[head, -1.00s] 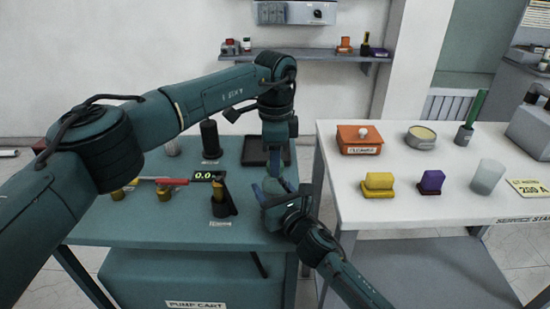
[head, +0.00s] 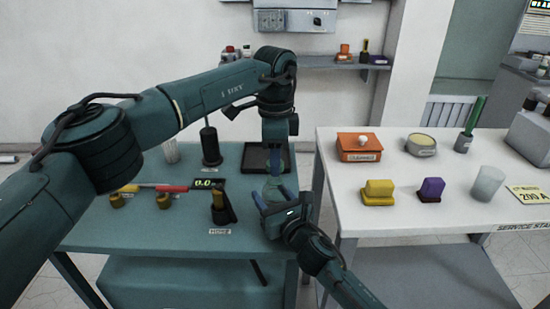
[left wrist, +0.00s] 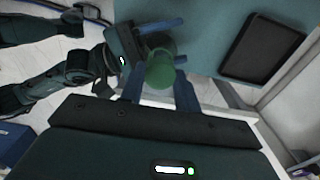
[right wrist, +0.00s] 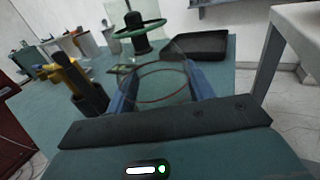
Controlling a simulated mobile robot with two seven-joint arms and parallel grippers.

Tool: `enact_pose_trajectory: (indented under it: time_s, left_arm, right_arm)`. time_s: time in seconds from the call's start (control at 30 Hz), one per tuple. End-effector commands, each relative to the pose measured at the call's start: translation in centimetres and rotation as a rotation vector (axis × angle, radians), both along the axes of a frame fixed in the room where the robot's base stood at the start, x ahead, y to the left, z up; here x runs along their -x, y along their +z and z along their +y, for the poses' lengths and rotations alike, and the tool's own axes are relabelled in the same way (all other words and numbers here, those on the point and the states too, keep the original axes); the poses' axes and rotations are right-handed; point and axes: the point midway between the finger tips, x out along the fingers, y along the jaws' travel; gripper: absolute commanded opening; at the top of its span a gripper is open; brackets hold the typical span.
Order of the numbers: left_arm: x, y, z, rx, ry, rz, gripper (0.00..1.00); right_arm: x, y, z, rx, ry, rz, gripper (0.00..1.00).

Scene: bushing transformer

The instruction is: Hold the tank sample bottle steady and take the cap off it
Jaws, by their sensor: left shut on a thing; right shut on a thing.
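The tank sample bottle (right wrist: 158,88) is clear glass, seen mostly as thin outlines in the right wrist view. My right gripper (head: 273,204) is shut on it from the side, low over the pump cart. My left gripper (head: 276,170) points straight down above the right one. In the left wrist view the round green cap (left wrist: 160,72) sits between the left fingers, which are shut on it. The fingers of my right gripper show just beyond the cap. The bottle mouth is hidden there, and I cannot tell whether the cap touches it.
A black tray (head: 254,158) lies behind the grippers on the cart (head: 165,228). The white service table (head: 430,210) is to the right, across a gap.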

Motion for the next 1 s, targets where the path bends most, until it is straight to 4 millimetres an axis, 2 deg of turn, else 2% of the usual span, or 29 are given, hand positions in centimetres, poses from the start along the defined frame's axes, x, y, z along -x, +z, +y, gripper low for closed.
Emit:
enact_pose_trajectory:
  time_s: [0.17,0.4,0.63,0.67,0.9,1.0]
  left_arm:
    - [-0.1,0.9,0.0,0.001,0.000,-0.003,0.05]
    - [0.0,3.7,0.0,0.000,0.000,-0.002,0.05]
    - [0.0,4.0,0.0,0.000,0.000,0.000,0.05]
    - [0.0,4.0,0.0,0.000,0.000,0.000,0.05]
    - [0.0,4.0,0.0,0.000,0.000,0.000,0.05]
    - [0.0,4.0,0.0,0.000,0.000,0.000,0.05]
  right_arm:
    - [0.0,-0.1,0.0,0.000,0.000,0.002,0.00]
    - [0.0,-0.1,0.0,0.000,0.000,0.002,0.00]
    - [0.0,-0.1,0.0,0.000,0.000,0.002,0.00]
    - [0.0,-0.1,0.0,0.000,0.000,0.002,0.54]
    - [0.0,0.0,0.0,0.000,0.000,0.001,0.73]
    - [0.0,0.0,0.0,0.000,0.000,0.001,0.78]
